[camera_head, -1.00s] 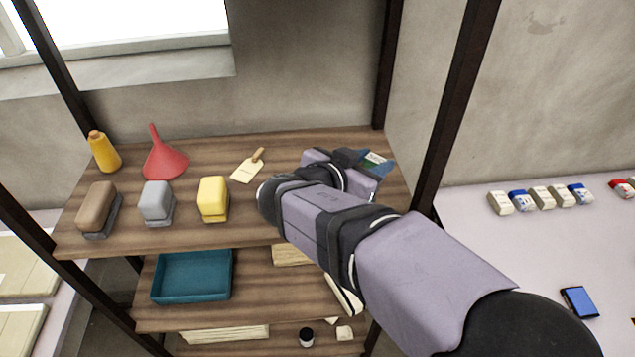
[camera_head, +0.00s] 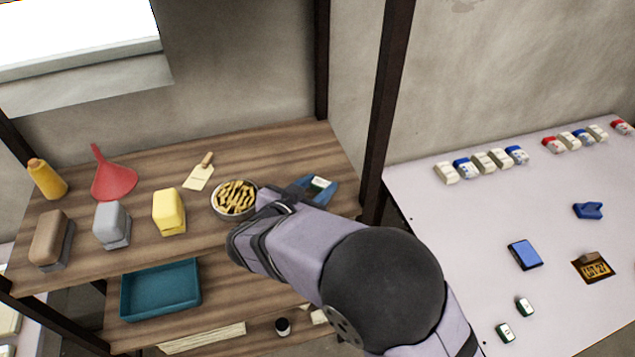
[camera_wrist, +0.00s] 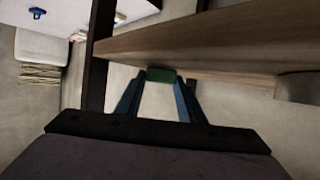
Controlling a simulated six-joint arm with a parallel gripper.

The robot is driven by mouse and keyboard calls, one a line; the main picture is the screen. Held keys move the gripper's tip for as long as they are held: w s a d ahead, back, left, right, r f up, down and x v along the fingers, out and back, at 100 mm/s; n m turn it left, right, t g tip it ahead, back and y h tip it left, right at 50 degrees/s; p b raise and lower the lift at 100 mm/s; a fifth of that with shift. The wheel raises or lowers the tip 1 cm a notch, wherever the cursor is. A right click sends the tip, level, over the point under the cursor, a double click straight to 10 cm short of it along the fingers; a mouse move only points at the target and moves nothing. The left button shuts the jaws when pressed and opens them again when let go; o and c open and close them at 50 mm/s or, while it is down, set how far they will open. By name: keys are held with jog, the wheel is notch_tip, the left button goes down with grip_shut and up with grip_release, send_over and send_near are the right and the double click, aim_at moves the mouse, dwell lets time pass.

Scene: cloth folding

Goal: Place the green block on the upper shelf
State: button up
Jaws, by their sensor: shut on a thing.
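The green block (camera_wrist: 161,75) is between the blue fingertips of my gripper (camera_wrist: 160,84) in the wrist view, and the jaws are shut on it. In the head view, the block (camera_head: 320,183) shows a white face with a green side at the fingertips of my gripper (camera_head: 317,189). There it overlaps the right end of the wooden upper shelf (camera_head: 265,155). In the wrist view, the block appears close to a wooden shelf board (camera_wrist: 215,50). I cannot tell whether it touches the board.
A bowl of yellow pieces (camera_head: 235,199) stands just left of my gripper. A dark post (camera_head: 384,110) stands to the right. A teal tray (camera_head: 160,290) sits below.

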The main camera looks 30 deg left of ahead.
jog(key=shift+f+b, duration=0.25)
jog(key=shift+b, duration=0.15)
jog(key=o, duration=1)
jog(key=shift+r, duration=0.1)
jog(key=shift+r+p, duration=0.15)
jog(key=shift+p, duration=0.25)
jog(key=shift+s, duration=0.3)
jog(key=b+v, duration=0.4)
jog(key=v, duration=0.7)
jog(key=shift+s+r+b, duration=0.2)
jog(key=shift+b, duration=0.15)
jog(key=shift+w+d, duration=0.1)
jog(key=shift+d, duration=0.05)
